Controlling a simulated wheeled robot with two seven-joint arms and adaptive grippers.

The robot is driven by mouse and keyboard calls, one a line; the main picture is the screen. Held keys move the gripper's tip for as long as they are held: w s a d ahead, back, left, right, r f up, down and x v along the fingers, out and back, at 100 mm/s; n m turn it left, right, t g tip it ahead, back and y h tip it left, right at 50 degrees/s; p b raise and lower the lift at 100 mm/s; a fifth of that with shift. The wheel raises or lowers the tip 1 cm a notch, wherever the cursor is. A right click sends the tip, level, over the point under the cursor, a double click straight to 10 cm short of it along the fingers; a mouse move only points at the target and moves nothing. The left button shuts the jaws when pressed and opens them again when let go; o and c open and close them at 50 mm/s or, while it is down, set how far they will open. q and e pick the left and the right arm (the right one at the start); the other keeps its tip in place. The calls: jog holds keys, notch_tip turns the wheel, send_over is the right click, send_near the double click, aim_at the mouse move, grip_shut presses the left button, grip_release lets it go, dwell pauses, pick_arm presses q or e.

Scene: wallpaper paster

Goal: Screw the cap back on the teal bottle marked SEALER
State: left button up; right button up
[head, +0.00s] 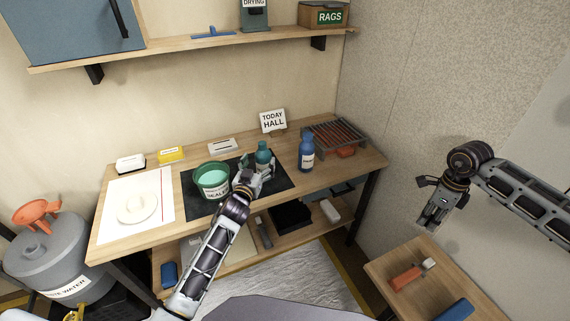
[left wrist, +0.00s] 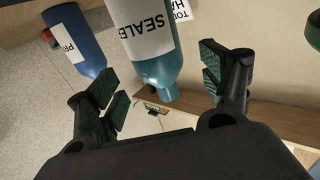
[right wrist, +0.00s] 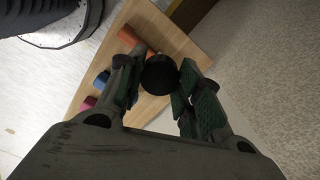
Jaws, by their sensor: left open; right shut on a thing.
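The teal bottle marked SEALER (head: 263,156) stands on the dark mat of the workbench. In the left wrist view the bottle (left wrist: 155,45) lies between the fingers, and its narrow neck is bare. My left gripper (head: 252,181) is open around the bottle's near side; in the left wrist view both fingers (left wrist: 158,82) stand apart from it. My right gripper (head: 432,220) hangs in the air to the right, above the small side table. In the right wrist view a round black cap (right wrist: 160,74) is held between its fingertips. The cap cannot be made out in the head view.
A green pot (head: 212,181) stands left of the bottle, and a blue bottle (head: 306,153) stands to its right. A wire rack (head: 337,137) is at the bench's right end. The side table (head: 412,261) holds an orange-handled tool (head: 405,278). A shelf (head: 190,48) runs above.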

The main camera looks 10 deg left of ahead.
aim_at(263, 154)
pick_arm(q)
jog(key=shift+w, duration=0.2)
jog(key=shift+w+d+f, duration=0.1)
jog(key=shift+w, duration=1.1)
jog(key=shift+w+d, duration=0.1)
jog(key=shift+w, duration=1.1)
pick_arm(e)
jog(key=shift+f, duration=0.15)
pick_arm(q)
jog(key=c, duration=1.2)
jog(key=shift+r, duration=0.2)
